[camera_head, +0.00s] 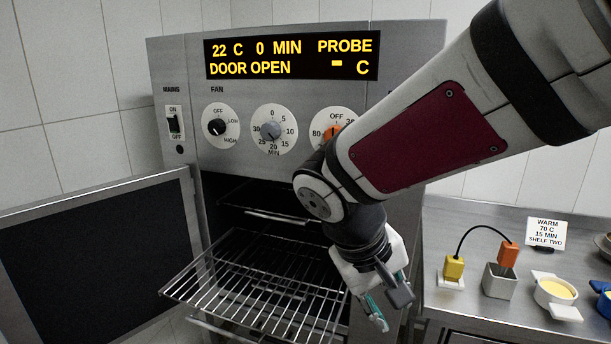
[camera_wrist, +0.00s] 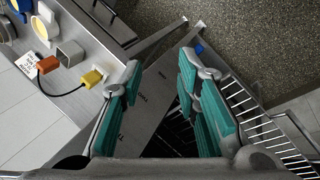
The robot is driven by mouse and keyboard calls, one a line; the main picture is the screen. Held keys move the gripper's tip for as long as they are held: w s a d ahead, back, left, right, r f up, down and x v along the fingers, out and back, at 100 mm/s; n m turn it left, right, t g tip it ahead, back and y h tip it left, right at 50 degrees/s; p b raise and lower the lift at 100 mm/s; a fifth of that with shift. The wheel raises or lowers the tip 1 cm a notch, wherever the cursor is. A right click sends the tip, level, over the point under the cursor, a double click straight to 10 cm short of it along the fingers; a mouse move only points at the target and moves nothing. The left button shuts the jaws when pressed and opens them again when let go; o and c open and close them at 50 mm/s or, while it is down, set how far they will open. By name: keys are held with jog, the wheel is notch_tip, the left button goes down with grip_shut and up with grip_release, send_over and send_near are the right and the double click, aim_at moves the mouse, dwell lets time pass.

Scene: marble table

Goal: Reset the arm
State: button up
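My arm (camera_head: 425,125) reaches in from the upper right and bends down at the wrist in front of the oven. My gripper (camera_head: 384,305) points down beside the right edge of the pulled-out wire rack (camera_head: 245,275). In the wrist view my gripper (camera_wrist: 160,70) has its teal-padded fingers spread apart, with nothing held between them. The rack also shows in the wrist view (camera_wrist: 262,130), to the right of the fingers. The arm hides part of the oven front and the right dial (camera_head: 335,120).
The oven (camera_head: 180,75) has its door (camera_head: 100,255) swung open at left; its display reads DOOR OPEN. On the steel counter (camera_head: 460,225) at right are a yellow plug (camera_head: 453,268), an orange plug (camera_head: 508,255) over a grey holder (camera_head: 500,282), a white dish (camera_head: 555,292) and a sign (camera_head: 546,233).

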jog(key=s+d+r+m+t+y, duration=0.1)
jog(key=s+d+r+y, duration=0.1)
jog(key=s, duration=0.5)
jog(key=s+d+r+m+t+y, duration=0.1)
jog(key=s+d+r+m+y, duration=0.1)
jog(key=s+d, duration=0.3)
jog(key=shift+s+r+y, duration=0.3)
jog(key=shift+s+r, duration=0.15)
jog(key=shift+s, duration=0.8)
